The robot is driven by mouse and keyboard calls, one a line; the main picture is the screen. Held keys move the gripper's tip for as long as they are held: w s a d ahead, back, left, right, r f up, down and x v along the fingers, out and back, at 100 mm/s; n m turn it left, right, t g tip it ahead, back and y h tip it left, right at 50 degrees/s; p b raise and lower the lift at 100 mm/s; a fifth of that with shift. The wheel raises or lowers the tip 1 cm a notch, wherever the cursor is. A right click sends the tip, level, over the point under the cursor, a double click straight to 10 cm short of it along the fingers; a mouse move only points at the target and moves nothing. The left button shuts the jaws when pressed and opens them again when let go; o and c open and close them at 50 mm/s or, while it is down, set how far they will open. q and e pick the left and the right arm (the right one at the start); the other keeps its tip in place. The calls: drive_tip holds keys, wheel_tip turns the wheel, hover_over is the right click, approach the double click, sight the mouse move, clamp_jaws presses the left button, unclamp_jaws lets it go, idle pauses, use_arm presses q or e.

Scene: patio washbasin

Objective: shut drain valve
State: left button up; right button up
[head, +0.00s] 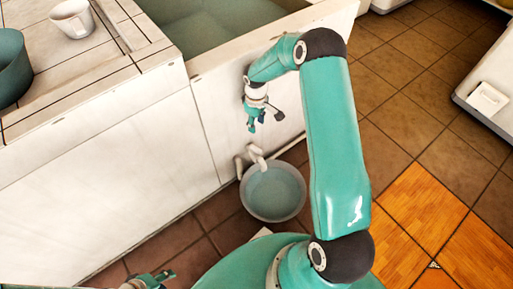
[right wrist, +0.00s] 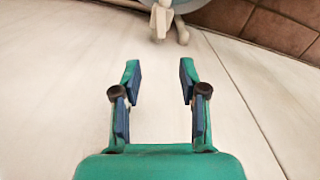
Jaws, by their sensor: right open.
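The white drain pipe (head: 256,155) comes out low on the white basin front, above a tub of water (head: 272,190). It also shows at the top of the right wrist view (right wrist: 160,18). I cannot make out the valve handle's position. My right gripper (head: 256,124) is above the pipe, close to the panel, pointing down. In the right wrist view its fingers (right wrist: 159,64) are apart with nothing between them, and the pipe lies beyond the tips. My left gripper (head: 155,278) is at the bottom left edge, partly cut off; its opening is unclear.
The water-filled basin (head: 215,22) is behind my right arm. A white cup (head: 73,18) and a teal bowl (head: 10,68) stand on the tiled counter at left. Brown floor tiles (head: 400,120) are clear at right, beside a white cabinet (head: 490,85).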

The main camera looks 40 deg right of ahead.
sight(256, 148)
wheel_tip(256, 148, down, 16)
drive_tip(key=b, duration=0.3)
drive_tip(key=shift+a+f, duration=0.1)
